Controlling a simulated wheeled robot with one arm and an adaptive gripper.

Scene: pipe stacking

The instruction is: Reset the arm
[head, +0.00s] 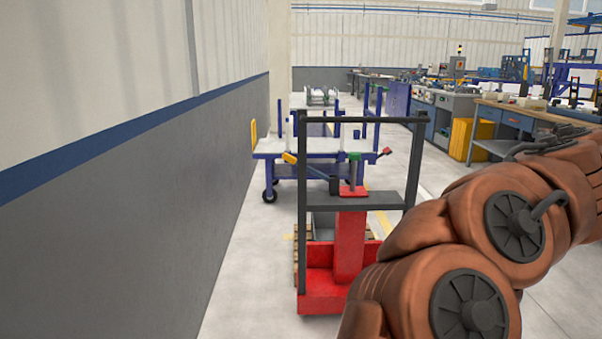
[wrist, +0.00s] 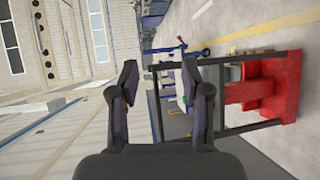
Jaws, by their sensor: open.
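My arm, orange-brown with dark round joint covers, fills the lower right of the head view and reaches out past its right edge. No pipe can be made out near the fingers.
A red lift cart (head: 350,240) with a dark frame stands ahead; it also shows in the wrist view (wrist: 265,90). A blue-framed wheeled table (head: 310,147) is behind it. A grey wall (head: 150,200) runs along the left. Workbenches (head: 510,120) line the right.

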